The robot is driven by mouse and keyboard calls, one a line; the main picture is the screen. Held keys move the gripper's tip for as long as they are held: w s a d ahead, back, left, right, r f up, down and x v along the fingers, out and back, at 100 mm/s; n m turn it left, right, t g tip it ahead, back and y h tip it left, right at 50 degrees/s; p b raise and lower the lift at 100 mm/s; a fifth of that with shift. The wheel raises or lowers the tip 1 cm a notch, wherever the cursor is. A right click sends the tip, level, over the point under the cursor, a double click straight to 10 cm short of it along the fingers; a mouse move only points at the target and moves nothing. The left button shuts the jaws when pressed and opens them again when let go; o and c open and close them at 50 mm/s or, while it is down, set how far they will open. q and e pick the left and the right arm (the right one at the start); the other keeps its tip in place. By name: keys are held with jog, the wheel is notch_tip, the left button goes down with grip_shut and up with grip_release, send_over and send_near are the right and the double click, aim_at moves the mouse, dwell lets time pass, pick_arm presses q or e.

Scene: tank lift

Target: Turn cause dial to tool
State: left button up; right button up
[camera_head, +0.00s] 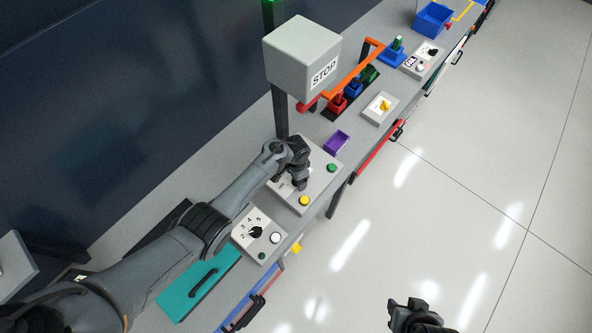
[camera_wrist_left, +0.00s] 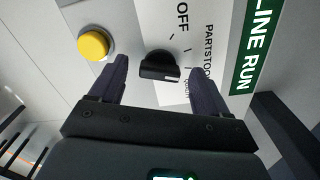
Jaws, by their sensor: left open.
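The cause dial (camera_wrist_left: 160,66) is a black knob on a white label plate in the left wrist view. The words OFF, PARTS and TOOL are printed around it, and a further word is partly covered by a finger. A small white mark shows at the knob's lower right; I cannot tell which label it points to. My left gripper (camera_head: 301,186) is over the grey panel (camera_head: 322,182) in the head view, open, with its fingers on either side of the knob and no clear contact. The arm hides the dial there. My right gripper (camera_head: 415,316) hangs over the floor, its jaws unclear.
On the same panel are a yellow button (camera_head: 304,200) and a green button (camera_head: 331,168). A numbered dial box (camera_head: 257,232) stands nearer, with a purple bin (camera_head: 337,142) beyond. A grey STOP box (camera_head: 303,57) rises behind. The floor at right is clear.

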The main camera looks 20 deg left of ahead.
aim_at(294, 183)
pick_arm(q)
notch_tip(294, 183, up, 10)
jog(key=p, duration=0.1)
jog(key=shift+r+p, duration=0.15)
jog(key=shift+p, duration=0.15)
dwell(0.4)
jog(key=s+a+n+t, duration=0.2)
jog(key=s+a+n, duration=0.15)
jog(key=s, duration=1.05)
jog(key=s+r+n, duration=0.1)
jog(key=s+r, duration=0.4)
jog(key=s, duration=0.3)
jog(key=s+r+n+t, duration=0.1)
jog(key=s+r, duration=0.4)
jog(key=s, duration=0.2)
jog(key=shift+s+a+r+t+p, duration=0.25)
jog(key=shift+s+a+t+p, duration=0.05)
jog(key=shift+s+a+p, duration=0.1)
